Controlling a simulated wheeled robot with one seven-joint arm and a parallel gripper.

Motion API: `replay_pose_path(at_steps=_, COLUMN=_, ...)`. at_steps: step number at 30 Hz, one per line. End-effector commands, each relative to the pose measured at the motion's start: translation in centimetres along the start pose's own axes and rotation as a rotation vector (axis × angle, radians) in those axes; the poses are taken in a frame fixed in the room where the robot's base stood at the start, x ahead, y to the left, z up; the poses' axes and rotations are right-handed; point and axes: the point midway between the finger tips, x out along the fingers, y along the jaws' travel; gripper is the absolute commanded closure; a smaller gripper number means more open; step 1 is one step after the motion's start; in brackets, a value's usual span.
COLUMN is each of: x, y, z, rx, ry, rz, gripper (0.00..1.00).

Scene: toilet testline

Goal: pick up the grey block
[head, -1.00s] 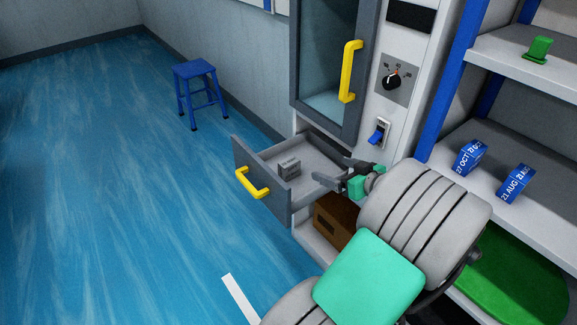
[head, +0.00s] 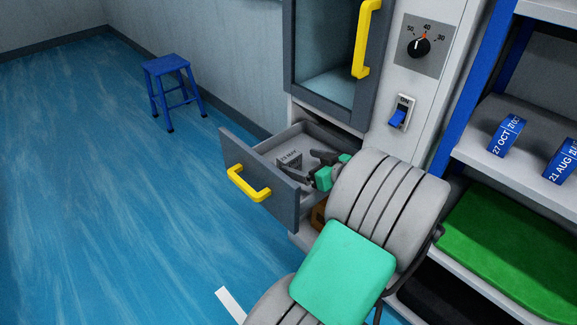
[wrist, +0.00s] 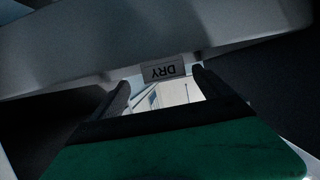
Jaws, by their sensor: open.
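The small grey block (head: 289,158) lies inside the pulled-out grey drawer (head: 262,172), with dark lettering on it. My gripper (head: 306,167) reaches into the drawer from the right, its dark fingers apart and close to the block's right side. In the wrist view, a small grey face lettered DRY, upside down, seems to be the block (wrist: 163,72). It shows just beyond and between the open fingertips of my gripper (wrist: 160,80). I cannot tell whether either finger touches it. The fingers partly hide the block's lower right in the head view.
The drawer has a yellow handle (head: 248,183). Above it is a cabinet door with a yellow handle (head: 366,38). A knob (head: 418,46) and a blue switch (head: 398,117) are on the panel. Shelves with blue date blocks (head: 507,135) stand right. A blue stool (head: 172,88) stands left on open floor.

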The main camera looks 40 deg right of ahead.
Motion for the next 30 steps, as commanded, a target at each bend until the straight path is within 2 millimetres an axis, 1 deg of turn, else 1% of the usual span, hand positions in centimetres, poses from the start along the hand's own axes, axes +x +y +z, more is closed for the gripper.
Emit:
replay_pose_path(at_steps=1, x=0.9, y=-0.3, z=0.1, rx=-0.001, ry=0.000, rz=-0.006, gripper=0.10)
replay_pose_path(at_steps=6, x=4.0, y=-0.9, z=0.3, rx=-0.003, ry=0.000, rz=-0.011, gripper=0.10)
replay_pose_path(at_steps=9, x=5.4, y=-0.8, z=0.2, rx=-0.001, ry=0.000, rz=-0.008, gripper=0.10)
replay_pose_path(at_steps=12, x=5.8, y=-0.7, z=0.1, rx=-0.001, ry=0.000, rz=-0.005, gripper=0.10)
replay_pose_path(at_steps=17, x=5.7, y=-0.6, z=0.1, rx=0.000, ry=0.000, rz=-0.003, gripper=0.10)
replay_pose_path(at_steps=30, x=5.7, y=-0.5, z=0.1, rx=0.000, ry=0.000, rz=-0.002, gripper=0.46)
